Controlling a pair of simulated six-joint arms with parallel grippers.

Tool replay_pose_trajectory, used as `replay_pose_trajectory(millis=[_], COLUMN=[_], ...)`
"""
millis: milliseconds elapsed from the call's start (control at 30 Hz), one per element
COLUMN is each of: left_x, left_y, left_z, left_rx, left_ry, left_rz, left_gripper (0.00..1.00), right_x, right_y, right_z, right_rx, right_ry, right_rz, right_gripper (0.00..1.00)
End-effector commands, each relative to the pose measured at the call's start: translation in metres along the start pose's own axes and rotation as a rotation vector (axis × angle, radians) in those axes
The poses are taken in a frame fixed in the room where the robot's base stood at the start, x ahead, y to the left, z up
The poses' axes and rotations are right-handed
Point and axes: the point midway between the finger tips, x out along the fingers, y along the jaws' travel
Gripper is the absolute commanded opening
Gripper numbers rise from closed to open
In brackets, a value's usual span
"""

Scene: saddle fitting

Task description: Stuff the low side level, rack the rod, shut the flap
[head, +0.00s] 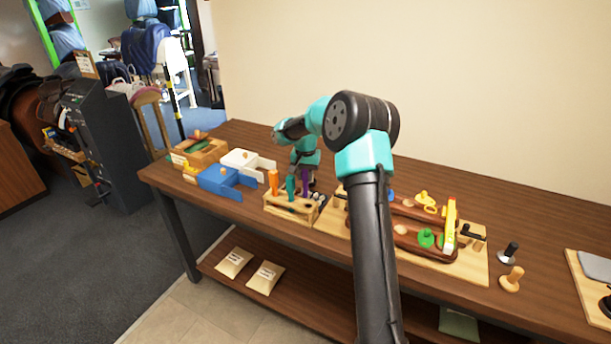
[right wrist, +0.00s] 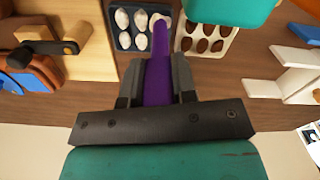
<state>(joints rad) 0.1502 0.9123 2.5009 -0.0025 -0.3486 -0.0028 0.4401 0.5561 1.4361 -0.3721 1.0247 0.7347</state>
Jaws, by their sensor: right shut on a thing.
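My right gripper (head: 306,186) is shut on a purple handle (head: 306,180) at the right end of the wooden tool rack (head: 288,208). In the right wrist view the purple tool (right wrist: 158,82) sits between the fingers, its narrow end over a dark tray of white tufts (right wrist: 124,42). Orange (head: 273,183) and teal (head: 290,188) handles stand upright in the rack. The brown saddle piece (head: 415,241) lies on a pale board (head: 470,267), partly behind my arm, with a green knob (head: 426,238) and yellow-white bar (head: 450,226). My left gripper is out of view.
Blue (head: 222,183) and white (head: 242,160) boxes stand left of the rack, with a wooden box (head: 200,152) behind. A pale tray of brown tufts (right wrist: 205,38) lies beside the white tufts. Two knobbed tools (head: 511,279) stand right of the board. Bare tabletop lies behind it.

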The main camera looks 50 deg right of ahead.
Motion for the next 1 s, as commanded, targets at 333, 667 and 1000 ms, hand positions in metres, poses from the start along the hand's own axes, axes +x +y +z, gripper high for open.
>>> replay_pose_trajectory(millis=[333,667,1000], left_x=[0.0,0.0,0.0], left_y=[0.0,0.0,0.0], left_z=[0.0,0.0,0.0], left_rx=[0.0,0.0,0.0], left_ry=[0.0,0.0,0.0], left_rz=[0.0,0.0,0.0], left_gripper=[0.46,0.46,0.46], right_x=[-0.013,-0.031,-0.05], right_y=[0.0,0.0,0.0], right_z=[0.001,0.0,0.0], right_rx=[0.0,0.0,0.0], right_ry=[-0.003,-0.002,0.0], right_rz=[0.001,0.0,0.0], right_gripper=[0.08,0.08,0.08])
